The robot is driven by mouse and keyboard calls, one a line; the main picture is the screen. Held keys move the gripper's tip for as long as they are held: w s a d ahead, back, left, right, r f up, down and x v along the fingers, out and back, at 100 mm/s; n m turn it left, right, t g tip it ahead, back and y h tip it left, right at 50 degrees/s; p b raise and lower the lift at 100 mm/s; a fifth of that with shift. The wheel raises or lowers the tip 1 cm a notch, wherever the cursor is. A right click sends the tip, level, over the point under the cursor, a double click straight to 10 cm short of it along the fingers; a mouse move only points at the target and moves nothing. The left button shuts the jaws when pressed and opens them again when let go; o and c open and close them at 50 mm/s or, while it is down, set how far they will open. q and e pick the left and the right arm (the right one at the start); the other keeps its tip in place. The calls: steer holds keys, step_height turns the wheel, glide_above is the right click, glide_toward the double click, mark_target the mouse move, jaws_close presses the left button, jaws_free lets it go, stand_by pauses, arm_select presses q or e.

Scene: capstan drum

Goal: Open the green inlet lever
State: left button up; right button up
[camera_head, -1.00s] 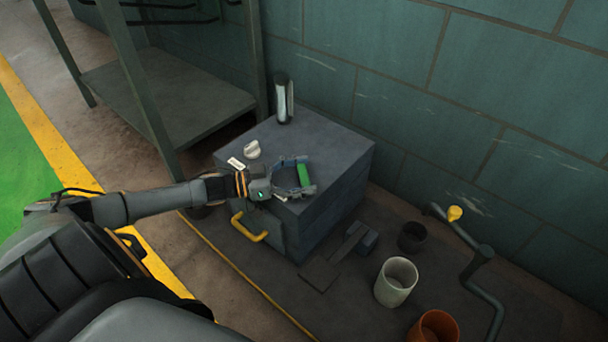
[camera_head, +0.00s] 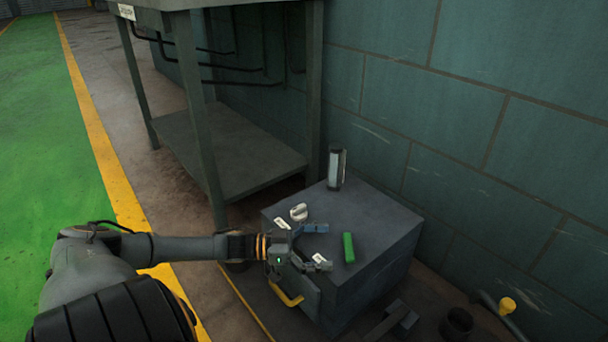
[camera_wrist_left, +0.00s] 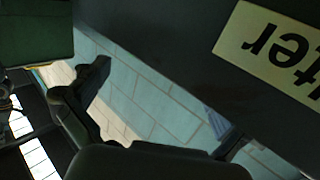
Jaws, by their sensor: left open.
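The green lever (camera_head: 348,248) is a short green bar on top of a dark grey box (camera_head: 385,225). My left gripper (camera_head: 325,246) is open and empty over the box top, to the left of the lever, its fingertips pointing at the lever with a small gap. In the left wrist view a green block, likely the lever (camera_wrist_left: 36,35), fills the upper left corner, near a dark finger. My right gripper is in neither view.
The box top also carries a white knob (camera_head: 299,212), a silver cylinder (camera_head: 337,168) and small white labels (camera_head: 282,223). A yellow handle (camera_head: 286,293) is on the box front. A metal table (camera_head: 235,150) stands behind left; a block wall (camera_head: 460,130) stands behind.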

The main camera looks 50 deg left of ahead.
arm_select(q)
steer(key=v, duration=0.6)
steer(key=shift+a, duration=0.2)
steer(key=shift+s, duration=0.1)
